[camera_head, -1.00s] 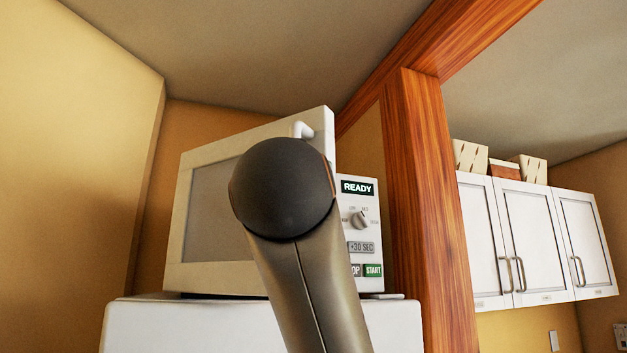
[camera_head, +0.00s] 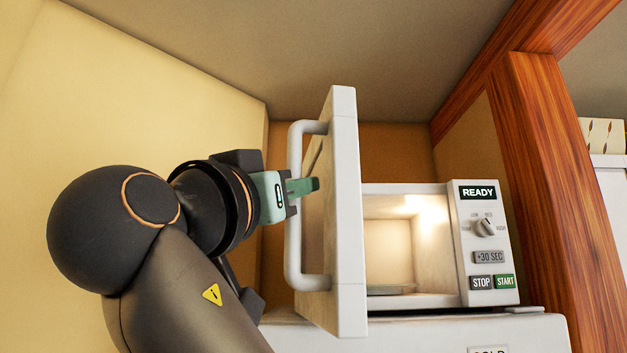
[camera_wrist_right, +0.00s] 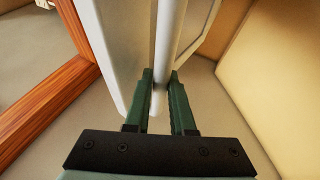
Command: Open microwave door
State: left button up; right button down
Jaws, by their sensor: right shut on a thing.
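The white microwave (camera_head: 462,300) stands with its door (camera_head: 348,215) swung wide open toward me. Its lit, empty-looking cavity (camera_head: 390,245) shows behind the door, with a plate low inside. The door's white bar handle (camera_head: 293,245) is on the door's left side in the head view. My right gripper (camera_head: 300,187) is at the handle, its green fingers reaching around the bar. In the right wrist view, the fingers (camera_wrist_right: 160,95) stand on both sides of the handle (camera_wrist_right: 168,45), shut on it. My left gripper is not in view.
The microwave rests on a white appliance (camera_head: 420,330). A wooden post (camera_head: 560,150) stands close on the right. A yellow wall (camera_head: 130,80) is on the left. White cabinets (camera_head: 612,200) show at the far right.

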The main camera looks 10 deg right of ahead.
jog(key=shift+w+a, duration=0.1)
dwell(0.3)
jog(key=c, duration=0.8)
grip_release()
jog(key=shift+w, duration=0.1)
jog(key=shift+o, duration=0.2)
jog(key=b+v, duration=0.2)
jog(key=v, duration=0.5)
jog(key=shift+s+a, duration=0.15)
jog(key=shift+s, duration=0.1)
